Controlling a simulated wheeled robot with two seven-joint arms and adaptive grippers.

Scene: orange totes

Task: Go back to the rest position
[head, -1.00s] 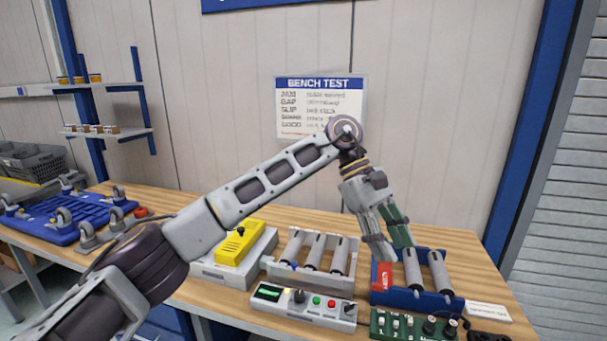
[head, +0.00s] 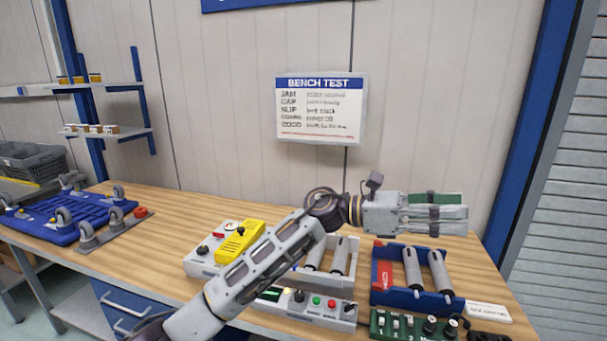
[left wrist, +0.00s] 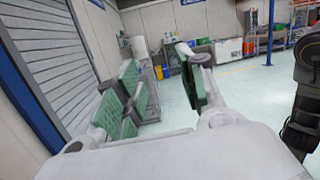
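My left gripper (head: 464,212) is raised above the right part of the bench and points to the right. Its fingers lie level, in front of the wall and just above the blue tray. In the left wrist view the two green-padded fingers (left wrist: 162,88) stand apart with nothing between them, and open floor shows through the gap. My left arm reaches in from the bottom of the head view and hides part of the white rack and the control box. My right gripper is not in view.
The wooden bench (head: 172,212) holds a yellow device (head: 240,240), a white rack (head: 352,275) of grey rollers, a blue tray (head: 395,300) with two rollers, a green switch board (head: 412,324) and a blue fixture (head: 75,222) at left. A bench test sign (head: 319,108) hangs behind.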

